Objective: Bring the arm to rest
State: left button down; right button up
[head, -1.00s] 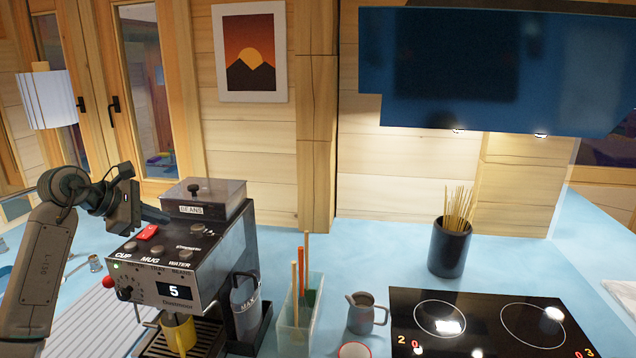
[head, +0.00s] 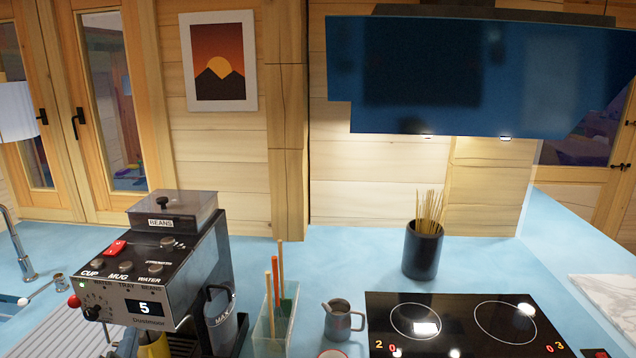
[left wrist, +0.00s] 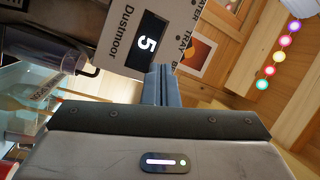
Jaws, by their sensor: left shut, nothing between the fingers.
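My left gripper (left wrist: 160,84) shows in the left wrist view, its two fingers together and empty. It points toward the front of the coffee machine (left wrist: 118,42), whose display reads 5. The picture there is steeply tilted. In the head view the coffee machine (head: 165,262) stands at the left on the blue counter, with a yellow mug (head: 154,346) under it, cut by the lower edge. I cannot make out my left arm clearly in the head view. My right gripper is in neither view.
A holder with stirring sticks (head: 272,325), a grey jug (head: 343,320) and a black pot of skewers (head: 423,250) stand right of the machine. A black hob (head: 460,325) lies at the lower right. Bare counter (head: 330,260) shows behind the jug.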

pick_arm(q)
jog(key=s+f+n+g, duration=0.55)
jog(key=s+f, duration=0.25)
jog(key=f, duration=0.3)
jog(key=s+d+f+n+g+h, duration=0.1)
jog(key=s+d+f+g, duration=0.25)
jog(key=s, duration=0.35)
jog(key=s+d+f+n+g+h, duration=0.2)
jog(key=s+f+g, duration=0.15)
jog(key=s, duration=0.25)
jog(key=s+d+f+n+g+h, duration=0.1)
jog(key=s+d+f+g, duration=0.2)
jog(key=s, duration=0.4)
jog(key=a+f+g+b, duration=0.1)
jog(key=a+f+b, duration=0.15)
jog(key=f, duration=1.75)
jog(key=a+f+b, duration=0.1)
jog(key=f+b, duration=0.2)
jog(key=f, duration=1.6)
jog(key=s+a+f+g+b, duration=0.1)
jog(key=s+f+b, duration=0.3)
jog(key=s+f, duration=1.4)
notch_tip(320, 180, down, 4)
jog(key=shift+r+n+b, duration=0.2)
jog(key=shift+n+b, duration=0.1)
jog(key=shift+n, duration=0.05)
